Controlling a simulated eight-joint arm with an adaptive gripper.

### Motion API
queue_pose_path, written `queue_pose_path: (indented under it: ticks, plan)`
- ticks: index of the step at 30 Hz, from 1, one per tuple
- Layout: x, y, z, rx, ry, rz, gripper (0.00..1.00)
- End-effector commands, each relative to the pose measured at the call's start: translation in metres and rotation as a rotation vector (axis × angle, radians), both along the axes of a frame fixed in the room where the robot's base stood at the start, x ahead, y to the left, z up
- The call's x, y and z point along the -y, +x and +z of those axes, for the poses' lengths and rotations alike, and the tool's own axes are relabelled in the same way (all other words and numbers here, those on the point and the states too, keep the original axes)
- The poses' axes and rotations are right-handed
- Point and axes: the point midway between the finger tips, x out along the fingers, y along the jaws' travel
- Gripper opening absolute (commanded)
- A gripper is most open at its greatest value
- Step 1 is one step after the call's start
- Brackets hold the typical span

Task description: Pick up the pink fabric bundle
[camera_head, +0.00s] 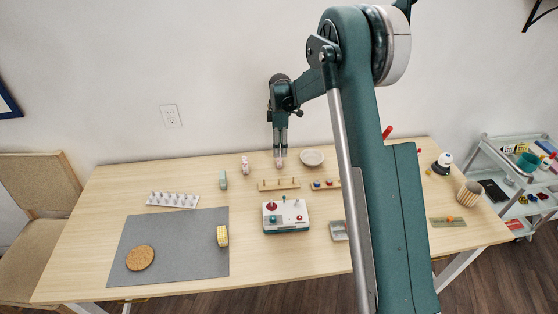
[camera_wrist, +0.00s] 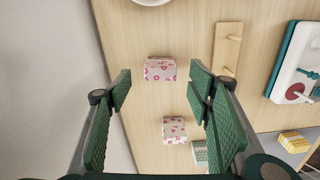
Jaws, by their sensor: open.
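A pink fabric bundle (camera_wrist: 160,69) with a flower print lies on the table in the wrist view, just beyond and between my open fingertips. It also shows in the head view (camera_head: 280,164), right below the tips. My gripper (camera_head: 280,152) points down over it near the back of the table. In the wrist view, my gripper (camera_wrist: 161,88) has its fingers spread to both sides of the bundle, with nothing held. A second pale pink patterned bundle (camera_wrist: 174,130) lies apart from it, seen left of my gripper in the head view (camera_head: 245,164).
A green bundle (camera_head: 223,180) and a yellow one (camera_head: 222,236) lie further left. A white bowl (camera_head: 312,158) and a wooden peg rack (camera_head: 278,184) stand close to my gripper. A sewing-control box (camera_head: 286,216) is in front. The grey mat (camera_head: 185,262) has free room.

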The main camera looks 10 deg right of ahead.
Motion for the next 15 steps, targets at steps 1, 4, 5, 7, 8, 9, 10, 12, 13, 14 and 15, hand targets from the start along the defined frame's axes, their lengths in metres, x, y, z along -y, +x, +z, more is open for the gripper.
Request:
queue_pose_path:
  ticks: [1,4,5,7,8,9,10,12,13,14,15]
  plan:
    - [0.000,0.000,-0.002,0.000,0.000,0.000,0.51]
    - [0.000,0.000,-0.008,0.000,0.000,0.000,0.51]
    - [0.000,0.000,-0.010,0.000,0.000,0.000,0.51]
    - [0.000,0.000,-0.016,0.000,0.000,0.000,0.51]
    - [0.000,0.000,-0.019,0.000,0.000,0.000,0.51]
    - [0.000,0.000,-0.022,0.000,0.000,0.000,0.51]
    - [0.000,0.000,-0.023,0.000,0.000,0.000,0.51]
    - [0.000,0.000,-0.025,0.000,0.000,0.000,0.51]
    - [0.000,0.000,-0.026,0.000,0.000,0.000,0.51]
    - [0.000,0.000,-0.026,0.000,0.000,0.000,0.51]
    - [0.000,0.000,-0.026,0.000,0.000,0.000,0.51]
